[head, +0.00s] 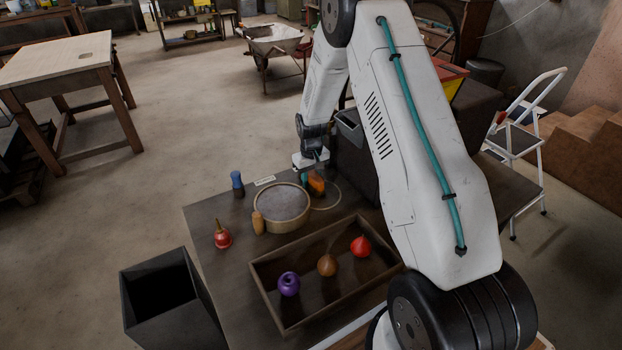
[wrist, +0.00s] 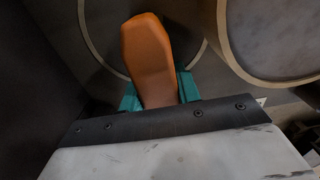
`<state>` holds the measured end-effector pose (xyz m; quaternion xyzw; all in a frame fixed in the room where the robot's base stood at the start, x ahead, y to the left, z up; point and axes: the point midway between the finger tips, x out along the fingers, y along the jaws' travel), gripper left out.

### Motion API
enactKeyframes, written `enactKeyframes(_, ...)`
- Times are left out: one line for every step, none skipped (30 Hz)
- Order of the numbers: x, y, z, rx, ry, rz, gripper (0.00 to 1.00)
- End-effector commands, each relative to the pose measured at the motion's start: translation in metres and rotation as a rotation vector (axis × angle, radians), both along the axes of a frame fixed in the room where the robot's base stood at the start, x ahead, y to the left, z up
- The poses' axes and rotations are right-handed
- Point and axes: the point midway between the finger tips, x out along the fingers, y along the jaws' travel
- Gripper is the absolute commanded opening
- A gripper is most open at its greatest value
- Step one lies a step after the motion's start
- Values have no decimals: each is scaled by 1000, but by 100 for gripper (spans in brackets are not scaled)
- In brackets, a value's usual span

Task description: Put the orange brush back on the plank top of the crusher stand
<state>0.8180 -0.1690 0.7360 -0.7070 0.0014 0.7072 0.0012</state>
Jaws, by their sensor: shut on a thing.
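The orange brush (head: 316,184) is between the fingers of my gripper (head: 309,180), over or at a thin pale ring outline (head: 338,203) on the dark tabletop. In the wrist view the brush (wrist: 147,50) shows as a smooth orange block between the teal fingertips (wrist: 158,92), shut on it. I cannot tell whether it touches the table. A red and yellow hopper-like thing (head: 452,76) stands behind my arm at the right, partly hidden. I cannot tell for sure which surface is the crusher stand's plank top.
A round sieve (head: 282,207) stands close left of the brush. A blue-topped bottle (head: 237,184), an ochre piece (head: 258,223), a red oiler (head: 222,234) and a tray (head: 290,326) with three tops are nearby. A dark block (head: 355,165) stands close right.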

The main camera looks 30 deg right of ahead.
Motion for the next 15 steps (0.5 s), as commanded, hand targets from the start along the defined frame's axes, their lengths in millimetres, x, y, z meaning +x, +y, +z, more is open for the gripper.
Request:
enactKeyframes(0,0,0,0,0,0,8)
enactKeyframes(0,0,0,0,0,0,8)
enactKeyframes(0,0,0,0,0,0,8)
enactKeyframes(0,0,-1,0,0,0,8)
enactKeyframes(0,0,-2,0,0,0,8)
enactKeyframes(0,0,-3,0,1,0,35)
enactKeyframes(0,0,-2,0,0,0,44)
enactKeyframes(0,0,-2,0,0,0,52)
enactKeyframes(0,0,-2,0,0,0,54)
enactKeyframes(0,0,-2,0,0,0,54)
enactKeyframes(0,0,-2,0,0,0,54)
enactKeyframes(0,0,-2,0,0,0,54)
enactKeyframes(0,0,-2,0,0,0,54)
enactKeyframes(0,0,-2,0,0,0,54)
enactKeyframes(0,0,-2,0,0,0,54)
